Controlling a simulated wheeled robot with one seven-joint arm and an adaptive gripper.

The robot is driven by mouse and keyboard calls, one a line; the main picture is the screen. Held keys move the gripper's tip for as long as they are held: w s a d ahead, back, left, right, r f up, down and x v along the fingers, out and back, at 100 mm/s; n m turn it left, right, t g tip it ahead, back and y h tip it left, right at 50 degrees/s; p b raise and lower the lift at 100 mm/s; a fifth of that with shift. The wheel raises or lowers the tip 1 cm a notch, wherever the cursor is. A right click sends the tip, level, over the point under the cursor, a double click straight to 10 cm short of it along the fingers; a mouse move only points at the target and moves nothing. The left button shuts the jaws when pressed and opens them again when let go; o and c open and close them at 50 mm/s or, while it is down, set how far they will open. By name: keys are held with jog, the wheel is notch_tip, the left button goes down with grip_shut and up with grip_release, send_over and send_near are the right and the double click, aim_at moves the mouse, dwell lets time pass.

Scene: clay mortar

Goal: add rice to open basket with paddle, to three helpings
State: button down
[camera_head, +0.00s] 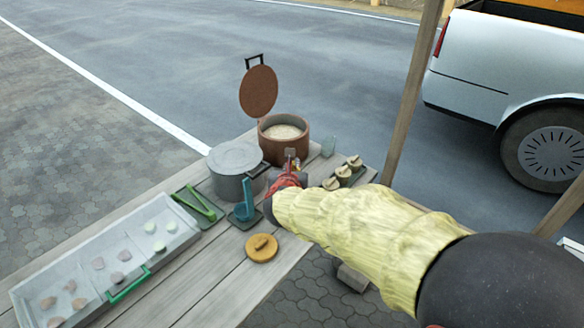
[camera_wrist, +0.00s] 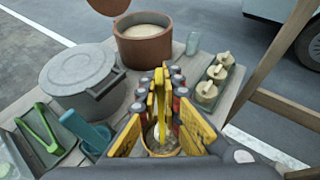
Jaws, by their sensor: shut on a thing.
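My gripper (camera_head: 290,165) is over the table beside the brown pot, its fingers (camera_wrist: 160,95) close together around a thin thing. This seems to be the paddle, mostly hidden by the fingers; a small greyish-brown end (camera_head: 290,152) shows in the head view. The brown pot (camera_head: 272,148) has its lid raised and pale rice (camera_head: 283,132) inside; the pot also shows in the wrist view (camera_wrist: 140,50). Below the fingers in the wrist view is a round tan rim, seemingly the open basket (camera_wrist: 176,152); its contents are unclear. A tan lid with a handle (camera_head: 262,248) lies on the table.
A lidded grey pot (camera_head: 230,187) stands left of the brown pot. Green tongs (camera_head: 205,208) and a blue ladle-like tool in a holder (camera_head: 243,208) are in front. Several small lidded baskets (camera_head: 343,173) stand right. A tray of food pieces (camera_head: 175,245) is left.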

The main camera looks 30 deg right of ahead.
notch_tip(320, 180, down, 3)
jog(key=shift+r+b, duration=0.2)
jog(key=shift+b, duration=0.45)
jog(key=shift+f, duration=1.75)
jog(key=shift+r+p, duration=4.2)
jog(key=shift+r, duration=2.4)
